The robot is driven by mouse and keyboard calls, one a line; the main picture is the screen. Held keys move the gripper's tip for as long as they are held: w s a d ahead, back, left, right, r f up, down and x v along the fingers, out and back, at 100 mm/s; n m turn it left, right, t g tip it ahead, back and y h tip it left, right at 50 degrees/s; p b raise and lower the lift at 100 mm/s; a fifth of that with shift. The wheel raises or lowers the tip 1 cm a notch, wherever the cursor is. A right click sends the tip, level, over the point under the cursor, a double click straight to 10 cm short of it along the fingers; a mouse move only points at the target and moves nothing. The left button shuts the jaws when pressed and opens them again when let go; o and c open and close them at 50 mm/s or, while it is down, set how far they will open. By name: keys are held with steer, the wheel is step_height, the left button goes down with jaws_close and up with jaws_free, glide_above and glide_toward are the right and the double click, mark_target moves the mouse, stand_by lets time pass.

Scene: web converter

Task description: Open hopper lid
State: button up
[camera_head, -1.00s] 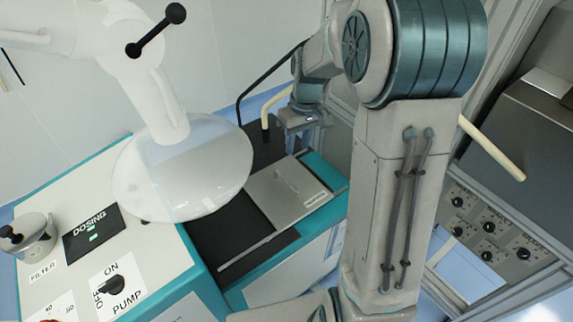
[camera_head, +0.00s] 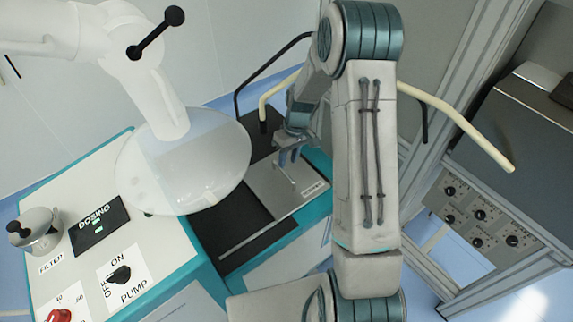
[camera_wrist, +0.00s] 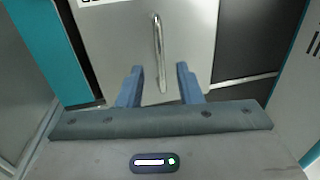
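The hopper lid (camera_head: 272,201) is a flat grey metal plate lying flat on the black top of the teal-edged cabinet. A thin bar handle (camera_head: 290,181) stands on it. In the wrist view the lid (camera_wrist: 112,45) fills the top middle, with the handle (camera_wrist: 157,45) running lengthwise. My gripper (camera_head: 289,157) is over the lid's far part, close to the handle. In the wrist view its two blue fingers (camera_wrist: 159,68) are apart, with the handle lying between them in the picture. I cannot tell whether the fingertips reach down around the handle.
A clear dome on a white arm (camera_head: 185,165) hangs left of the lid. The dosing panel (camera_head: 97,219) and pump knob (camera_head: 119,273) are on the white cabinet further left. A cream bent tube (camera_head: 455,118) and a knob panel (camera_head: 478,213) are to the right.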

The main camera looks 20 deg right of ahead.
mark_target(285, 172)
steer(key=shift+s+a+f+p, duration=0.1)
steer(key=shift+a+f+p, duration=0.1)
steer(key=shift+f, duration=0.85)
steer(key=shift+s+a+f+p, duration=0.1)
steer(key=shift+a+f, duration=0.05)
steer(key=shift+f, duration=0.85)
jaws_close()
